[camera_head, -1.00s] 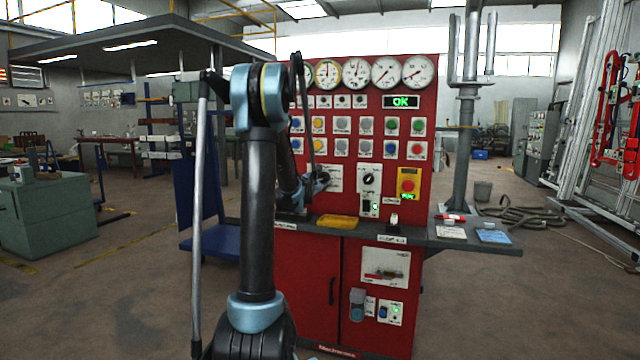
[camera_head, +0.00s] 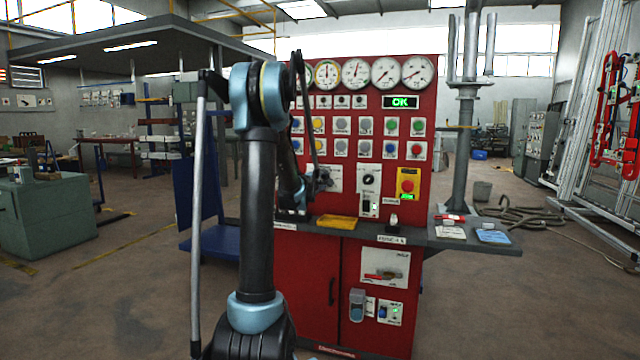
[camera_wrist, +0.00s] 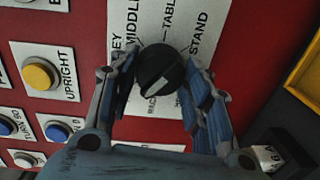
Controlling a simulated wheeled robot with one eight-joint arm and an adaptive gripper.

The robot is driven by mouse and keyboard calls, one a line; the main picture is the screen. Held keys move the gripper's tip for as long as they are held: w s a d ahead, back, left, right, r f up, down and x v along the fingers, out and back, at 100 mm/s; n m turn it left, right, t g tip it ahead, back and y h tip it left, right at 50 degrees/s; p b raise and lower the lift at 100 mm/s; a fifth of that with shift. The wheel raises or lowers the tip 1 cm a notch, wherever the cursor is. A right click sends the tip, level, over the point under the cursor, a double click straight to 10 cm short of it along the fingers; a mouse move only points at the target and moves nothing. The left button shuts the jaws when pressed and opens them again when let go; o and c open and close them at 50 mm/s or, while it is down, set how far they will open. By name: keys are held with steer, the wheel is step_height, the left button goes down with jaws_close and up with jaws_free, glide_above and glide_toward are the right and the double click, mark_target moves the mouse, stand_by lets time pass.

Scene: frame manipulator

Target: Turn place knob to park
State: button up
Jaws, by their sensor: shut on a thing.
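The place knob (camera_wrist: 160,72) is round and black with a light pointer mark, on a white label plate (camera_wrist: 175,25) printed with words such as MIDDLE, TABLE and STAND. In the wrist view my gripper (camera_wrist: 161,80) has its two blue-grey fingers on either side of the knob, shut on it. The pointer mark slants across the lower part of the knob. The lower lettering is partly hidden or too small to read, so I cannot tell which word it points at. In the head view my gripper (camera_head: 320,180) is at the red panel and covers the knob.
The red panel (camera_head: 425,170) carries gauges, an OK display (camera_head: 401,102), several push buttons, another black knob (camera_head: 369,180) and a red emergency button (camera_head: 408,185). A yellow tray (camera_head: 337,222) lies on the ledge below. A yellow UPRIGHT button (camera_wrist: 38,74) is left of the knob.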

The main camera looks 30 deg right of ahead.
steer(key=shift+s+m, duration=0.1)
steer(key=shift+m, duration=0.5)
steer(key=shift+f, duration=0.1)
steer(key=o, duration=1.1)
steer(key=shift+c, duration=0.2)
steer(key=v, duration=1.2)
